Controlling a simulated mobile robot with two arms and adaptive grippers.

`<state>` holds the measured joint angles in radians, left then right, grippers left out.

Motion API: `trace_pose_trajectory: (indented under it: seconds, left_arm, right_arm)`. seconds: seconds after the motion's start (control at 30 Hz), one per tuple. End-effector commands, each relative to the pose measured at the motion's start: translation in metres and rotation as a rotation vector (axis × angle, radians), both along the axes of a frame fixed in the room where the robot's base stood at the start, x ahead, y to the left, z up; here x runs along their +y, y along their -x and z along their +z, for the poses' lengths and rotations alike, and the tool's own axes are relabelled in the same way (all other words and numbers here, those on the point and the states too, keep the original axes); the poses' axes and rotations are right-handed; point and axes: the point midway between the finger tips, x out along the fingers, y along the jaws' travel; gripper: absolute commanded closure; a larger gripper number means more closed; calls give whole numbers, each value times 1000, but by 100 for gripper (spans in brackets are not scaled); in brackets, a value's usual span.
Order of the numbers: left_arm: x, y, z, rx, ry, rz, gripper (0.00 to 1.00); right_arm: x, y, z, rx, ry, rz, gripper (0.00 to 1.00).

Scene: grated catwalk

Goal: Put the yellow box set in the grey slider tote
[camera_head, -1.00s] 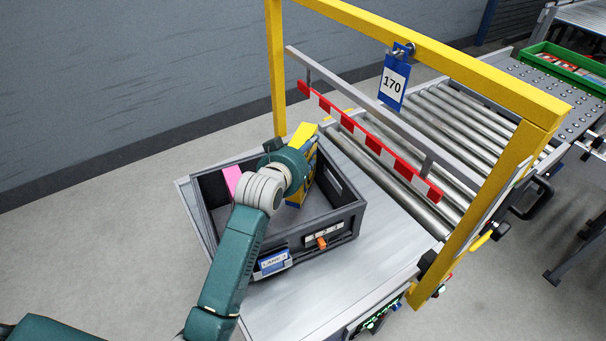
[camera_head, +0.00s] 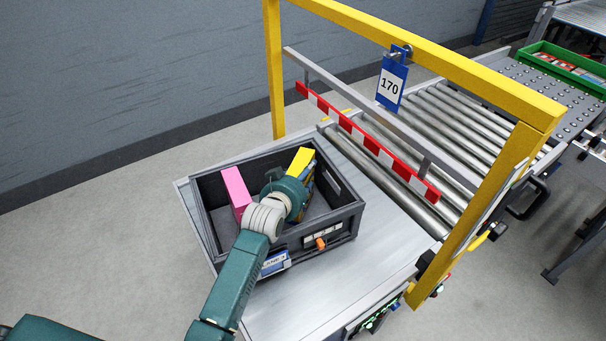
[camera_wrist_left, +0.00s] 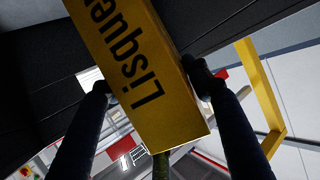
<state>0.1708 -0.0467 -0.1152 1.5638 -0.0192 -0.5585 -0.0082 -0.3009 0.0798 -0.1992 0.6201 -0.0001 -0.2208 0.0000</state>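The yellow box set (camera_head: 301,161) shows in the head view inside the right part of the grey slider tote (camera_head: 341,214), standing on edge. Its lower part is hidden by my left wrist, so I cannot tell if it touches the tote floor. My left gripper reaches down into the tote, its fingers hidden in the head view. In the left wrist view, the two dark fingers of my left gripper (camera_wrist_left: 148,84) press on both sides of the yellow box set (camera_wrist_left: 150,75), which bears black lettering. My right gripper is not in view.
A pink box (camera_head: 236,188) stands in the left part of the tote. The tote sits on a metal conveyor deck (camera_head: 330,285). A yellow frame (camera_head: 430,55) with a 170 tag (camera_head: 391,85) and a red-white bar (camera_head: 365,140) rises just behind and right.

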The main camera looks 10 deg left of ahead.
Motion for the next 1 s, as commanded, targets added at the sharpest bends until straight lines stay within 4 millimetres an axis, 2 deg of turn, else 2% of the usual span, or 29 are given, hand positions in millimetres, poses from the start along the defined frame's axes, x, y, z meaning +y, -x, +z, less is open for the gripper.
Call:
trace_pose_trajectory:
  seconds: [0.03,0.1,0.47,0.67,1.0]
  left_arm:
    - [0,0,-1,1,0,0,41]
    - [0,0,-1,2,0,0,32]
    - [1,3,1,2,0,0,32]
    - [4,31,13,0,0,0,32]
    - [11,93,38,2,0,0,32]
  right_arm:
    - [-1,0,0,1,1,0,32]
    - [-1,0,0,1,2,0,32]
    - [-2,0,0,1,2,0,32]
    - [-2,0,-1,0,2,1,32]
    - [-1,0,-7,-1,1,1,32]
